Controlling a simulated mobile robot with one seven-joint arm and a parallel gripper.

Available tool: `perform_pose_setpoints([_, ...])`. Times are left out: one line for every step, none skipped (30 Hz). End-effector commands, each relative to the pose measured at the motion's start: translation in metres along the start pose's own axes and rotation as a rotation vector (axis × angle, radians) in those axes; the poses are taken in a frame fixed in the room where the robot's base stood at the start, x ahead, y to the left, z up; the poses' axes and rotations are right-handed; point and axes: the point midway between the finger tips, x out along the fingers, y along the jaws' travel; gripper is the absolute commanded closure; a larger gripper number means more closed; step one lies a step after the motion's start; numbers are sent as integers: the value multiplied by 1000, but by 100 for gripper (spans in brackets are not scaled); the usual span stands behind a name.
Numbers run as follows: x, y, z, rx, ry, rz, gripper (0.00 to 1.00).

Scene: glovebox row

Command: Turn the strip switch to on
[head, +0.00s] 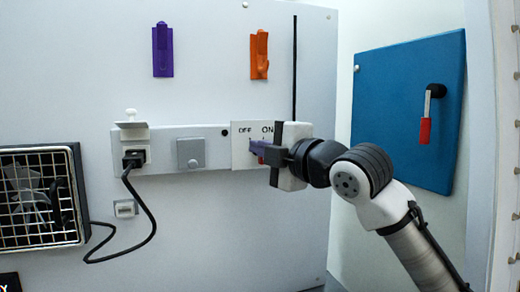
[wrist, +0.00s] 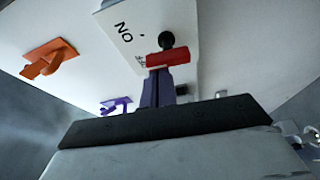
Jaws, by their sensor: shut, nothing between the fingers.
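The strip switch is on a white plate (head: 240,158) marked OFF and ON, at the right end of the wall strip. Its red handle (head: 260,158) is mostly hidden behind my gripper (head: 256,147) in the head view. In the wrist view the red handle (wrist: 168,60) lies crosswise at the tips of my gripper (wrist: 156,76), with a dark round knob (wrist: 166,40) beside it. The fingers are shut with nothing between them. They are at the handle; I cannot tell whether they touch it. Which mark the handle points to is unclear.
On the strip are a grey square cover (head: 191,153) and a plugged-in black cord (head: 134,160). The cord runs to a caged fan (head: 42,198). Purple (head: 162,52) and orange (head: 259,54) fixtures are above. A blue panel (head: 408,110) with a red-handled lever (head: 426,130) is right.

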Motion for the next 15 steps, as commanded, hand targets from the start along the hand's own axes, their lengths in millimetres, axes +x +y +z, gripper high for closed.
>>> perform_pose_setpoints([-1, -1, 3, 24, 0, 9, 100])
perform_pose_setpoints([-1, -1, 4, 39, 0, 14, 100])
perform_pose_setpoints([-1, -2, 6, 63, 0, 21, 100])
perform_pose_setpoints([-2, -2, 7, 80, -1, 28, 100])
perform_pose_setpoints([-2, -2, 8, 100, 0, 35, 100])
perform_pose_setpoints([-2, -2, 8, 126, -1, 43, 100])
perform_pose_setpoints([-2, -2, 9, 145, -2, 50, 100])
perform_pose_setpoints([-2, -2, 9, 164, -1, 56, 100])
perform_pose_setpoints([-2, -2, 10, 183, -3, 63, 100])
perform_pose_setpoints([-3, -1, 11, 195, -3, 66, 100])
perform_pose_setpoints([-3, -1, 11, 201, -3, 67, 100])
perform_pose_setpoints([-3, 0, 12, 204, -4, 69, 100])
perform_pose_setpoints([-3, 0, 12, 205, -5, 69, 100])
perform_pose_setpoints([-3, 0, 13, 205, -6, 68, 100])
perform_pose_setpoints([-3, -1, 13, 205, -6, 68, 100])
